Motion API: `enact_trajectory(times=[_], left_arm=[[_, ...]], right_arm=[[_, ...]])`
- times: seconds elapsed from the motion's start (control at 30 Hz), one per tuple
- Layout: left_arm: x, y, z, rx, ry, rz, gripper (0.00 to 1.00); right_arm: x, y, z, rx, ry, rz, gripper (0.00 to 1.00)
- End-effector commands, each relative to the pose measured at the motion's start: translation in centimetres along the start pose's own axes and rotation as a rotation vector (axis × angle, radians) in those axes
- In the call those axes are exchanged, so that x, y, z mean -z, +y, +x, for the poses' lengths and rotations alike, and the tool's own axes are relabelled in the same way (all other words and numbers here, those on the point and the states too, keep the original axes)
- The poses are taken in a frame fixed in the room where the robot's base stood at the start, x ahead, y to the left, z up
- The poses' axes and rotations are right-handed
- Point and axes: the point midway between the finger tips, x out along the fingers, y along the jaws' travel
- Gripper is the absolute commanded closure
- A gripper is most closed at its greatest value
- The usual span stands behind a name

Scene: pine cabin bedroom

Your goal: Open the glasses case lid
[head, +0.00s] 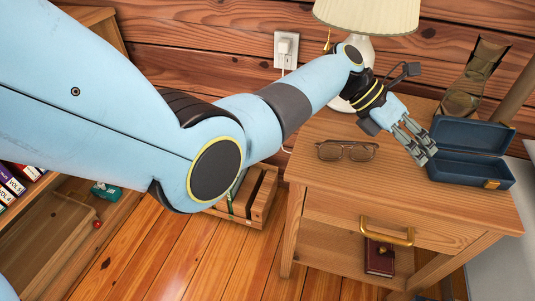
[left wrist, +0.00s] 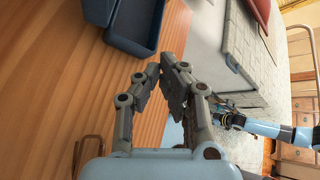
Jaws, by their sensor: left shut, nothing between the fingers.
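The blue glasses case (head: 470,170) stands on the nightstand at the right in the head view, with its lid (head: 472,135) raised at the back and a brass clasp (head: 491,184) on its front. In the left wrist view the case (left wrist: 125,47) is at the top, showing its open inside. My left gripper (head: 427,157) is shut and empty, right beside the left end of the case; I cannot tell if it touches. In the left wrist view its fingertips (left wrist: 163,68) are together below the case.
Folded eyeglasses (head: 347,151) lie left of the gripper on the nightstand (head: 310,180). The drawer has a brass handle (head: 387,232). A bed (left wrist: 225,25) is to the right in the wrist view.

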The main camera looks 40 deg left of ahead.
Motion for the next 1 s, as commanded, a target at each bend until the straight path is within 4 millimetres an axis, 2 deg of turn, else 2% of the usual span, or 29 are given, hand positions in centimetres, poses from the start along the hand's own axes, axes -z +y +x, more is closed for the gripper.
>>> enact_trajectory(times=[0.03, 0.8, 1.0], left_arm=[[-0.1, 0.1, -1.3, -0.004, 0.0, 0.002, 1.0], [0.0, 0.0, -18.3, -0.002, 0.005, 0.001, 1.0], [3.2, 3.4, -18.6, -0.066, 0.026, 0.171, 1.0]], right_arm=[[0.1, 0.0, -0.1, 0.0, 0.001, 0.0, 0.57], [0.0, 0.0, -0.1, 0.0, 0.0, 0.0, 0.57], [0.0, 0.0, -0.1, 0.0, 0.0, 0.0, 0.57]])
